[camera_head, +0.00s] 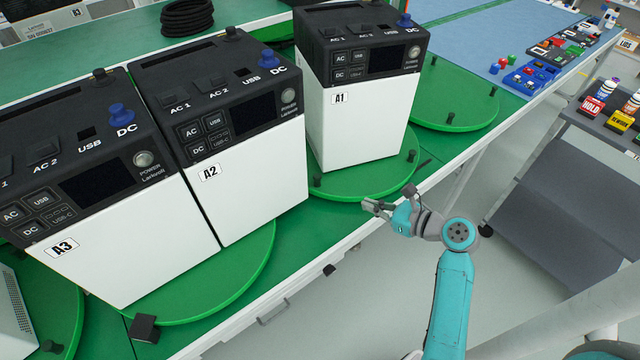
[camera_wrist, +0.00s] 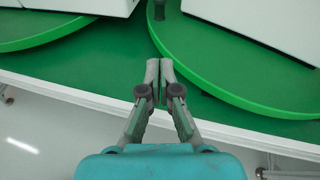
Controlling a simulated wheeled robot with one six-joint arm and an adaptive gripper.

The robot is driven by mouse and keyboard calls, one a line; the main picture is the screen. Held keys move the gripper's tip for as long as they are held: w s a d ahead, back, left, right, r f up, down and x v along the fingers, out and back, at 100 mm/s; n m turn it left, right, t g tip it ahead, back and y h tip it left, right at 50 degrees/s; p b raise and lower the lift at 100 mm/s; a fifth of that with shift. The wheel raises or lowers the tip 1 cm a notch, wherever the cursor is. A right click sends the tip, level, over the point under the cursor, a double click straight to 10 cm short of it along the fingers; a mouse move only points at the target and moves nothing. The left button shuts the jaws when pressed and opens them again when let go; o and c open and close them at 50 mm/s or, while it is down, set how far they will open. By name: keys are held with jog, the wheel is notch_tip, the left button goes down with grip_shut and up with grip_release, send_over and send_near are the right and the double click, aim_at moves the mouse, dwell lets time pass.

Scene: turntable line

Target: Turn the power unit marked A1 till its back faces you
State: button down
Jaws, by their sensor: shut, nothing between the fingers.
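The power unit marked A1 (camera_head: 362,115) is a white box with a black top and black control panel. It stands upright on a green round turntable (camera_head: 350,187), with its panel and A1 label toward me. Short dark pegs (camera_head: 316,181) stand on the turntable's rim. My gripper (camera_head: 368,206) is shut and empty, close to the near rim of that turntable. In the wrist view my gripper (camera_wrist: 159,65) points at the green table between two turntable discs, the right one (camera_wrist: 215,70) close beside the fingertips.
Power units A2 (camera_head: 250,185) and A3 (camera_head: 130,240) stand on turntables to the left. An empty turntable (camera_head: 455,100) lies behind to the right. A grey cart (camera_head: 565,190) with bottles stands at the right. The floor before the table edge is clear.

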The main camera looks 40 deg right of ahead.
aim_at(319, 184)
jog(key=shift+w+r, duration=0.15)
jog(key=shift+w, duration=0.15)
jog(key=x, duration=0.8)
jog(key=r+x, duration=0.1)
jog(key=x, duration=0.4)
jog(key=shift+w+a, duration=0.15)
jog(key=shift+a, duration=0.05)
jog(key=shift+w+r, duration=0.1)
jog(key=shift+w, duration=0.05)
jog(key=shift+w+a+m+h, duration=0.3)
jog(key=shift+w+a+m, duration=0.1)
jog(key=shift+m+t+h, duration=0.3)
jog(key=shift+m+h, duration=0.2)
jog(key=shift+h, duration=0.1)
jog(key=w, duration=0.1)
jog(key=w+a, duration=0.1)
jog(key=w, duration=0.1)
jog(key=w+a, duration=0.1)
jog(key=shift+w+a, duration=0.2)
jog(key=shift+w, duration=0.15)
jog(key=shift+s, duration=0.15)
